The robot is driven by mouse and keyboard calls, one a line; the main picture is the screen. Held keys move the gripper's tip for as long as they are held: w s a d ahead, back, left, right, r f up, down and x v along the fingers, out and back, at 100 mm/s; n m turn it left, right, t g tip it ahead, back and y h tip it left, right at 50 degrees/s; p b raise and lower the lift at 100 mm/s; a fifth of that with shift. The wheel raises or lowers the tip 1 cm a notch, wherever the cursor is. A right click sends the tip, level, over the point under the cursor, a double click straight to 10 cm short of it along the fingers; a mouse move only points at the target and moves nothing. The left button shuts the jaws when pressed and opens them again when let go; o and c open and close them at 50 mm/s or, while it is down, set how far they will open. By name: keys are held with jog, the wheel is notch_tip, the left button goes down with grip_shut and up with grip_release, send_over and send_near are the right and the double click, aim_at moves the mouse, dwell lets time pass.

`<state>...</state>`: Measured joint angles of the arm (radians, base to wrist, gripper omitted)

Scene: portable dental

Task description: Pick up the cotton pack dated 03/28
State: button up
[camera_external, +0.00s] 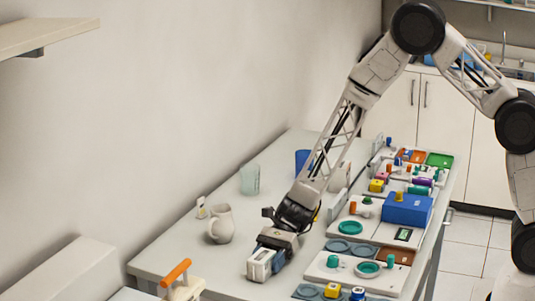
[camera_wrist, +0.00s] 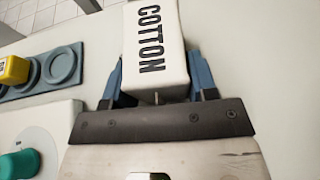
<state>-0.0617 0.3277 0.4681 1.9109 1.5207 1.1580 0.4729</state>
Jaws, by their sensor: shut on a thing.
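The cotton pack (camera_wrist: 155,45) is a white box with the word COTTON in black on the face shown in the wrist view. It sits between the two blue fingers of my gripper (camera_wrist: 158,85), which is shut on it. In the external view the white pack (camera_external: 260,264) is at my gripper (camera_external: 270,255), low over the near part of the white table. I cannot tell whether it touches the table. No date on the pack is legible in either view.
A white pitcher (camera_external: 221,224) stands left of my gripper, with a clear cup (camera_external: 250,179) behind. To the right are white boards with teal knobs (camera_external: 333,261), a blue box (camera_external: 407,209) and a yellow cube (camera_external: 332,290). An orange-handled thing (camera_external: 176,272) is at front left.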

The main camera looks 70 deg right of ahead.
aim_at(266, 251)
jog(key=shift+r, duration=0.1)
jog(key=shift+r, duration=4.9)
